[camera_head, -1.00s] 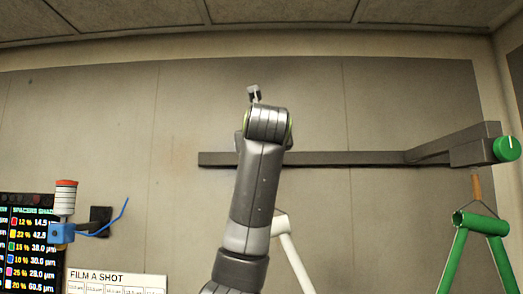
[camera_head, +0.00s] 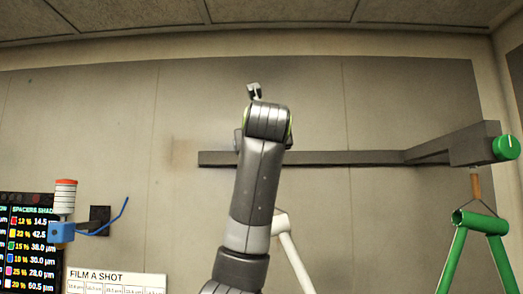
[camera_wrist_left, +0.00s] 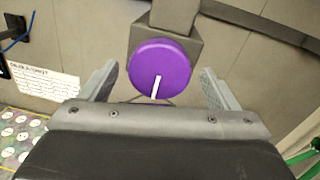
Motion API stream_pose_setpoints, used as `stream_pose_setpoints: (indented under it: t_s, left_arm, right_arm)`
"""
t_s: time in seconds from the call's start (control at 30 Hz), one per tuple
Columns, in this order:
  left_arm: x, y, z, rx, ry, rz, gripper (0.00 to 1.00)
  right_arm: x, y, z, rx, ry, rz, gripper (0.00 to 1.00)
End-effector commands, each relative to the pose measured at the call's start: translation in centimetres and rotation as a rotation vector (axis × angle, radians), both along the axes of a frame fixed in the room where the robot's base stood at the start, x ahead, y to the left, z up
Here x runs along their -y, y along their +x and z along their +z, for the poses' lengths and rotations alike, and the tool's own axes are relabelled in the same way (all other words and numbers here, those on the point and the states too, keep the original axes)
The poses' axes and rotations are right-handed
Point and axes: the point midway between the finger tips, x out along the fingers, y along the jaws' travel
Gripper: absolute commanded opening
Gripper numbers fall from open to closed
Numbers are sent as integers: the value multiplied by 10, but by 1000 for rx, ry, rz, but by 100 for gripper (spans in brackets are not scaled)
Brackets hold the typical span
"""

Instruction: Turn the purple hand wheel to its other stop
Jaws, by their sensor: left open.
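The purple hand wheel (camera_wrist_left: 160,62) is a round knob on a grey box on the wall, seen in the left wrist view. Its white mark points down, leaning slightly left. My left gripper (camera_wrist_left: 158,72) is open, with one finger on each side of the wheel. Gaps show between both fingers and the wheel, and it holds nothing. In the head view my arm hides the wheel. My right gripper is in neither view.
A grey rail (camera_head: 345,158) runs along the wall to a green knob (camera_head: 506,147) at right. A green frame (camera_head: 480,225) and a white frame (camera_head: 287,238) hang below. A blue holder with a striped cylinder (camera_head: 64,205) stands at left by a screen (camera_head: 22,245).

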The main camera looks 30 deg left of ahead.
Motion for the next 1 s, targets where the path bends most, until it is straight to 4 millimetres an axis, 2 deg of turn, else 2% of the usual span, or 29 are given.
stream_pose_setpoints:
  t_s: [0.17,0.63,0.8,1.0]
  left_arm:
    - [19,-25,-4,6,1,-4,83]
    - [86,-116,-5,3,1,-5,83]
    - [95,-130,-3,0,0,-3,83]
    - [100,-136,-1,-2,0,0,83]
  right_arm:
    - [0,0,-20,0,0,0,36]
    - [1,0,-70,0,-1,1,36]
    - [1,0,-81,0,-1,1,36]
    - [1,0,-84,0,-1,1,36]
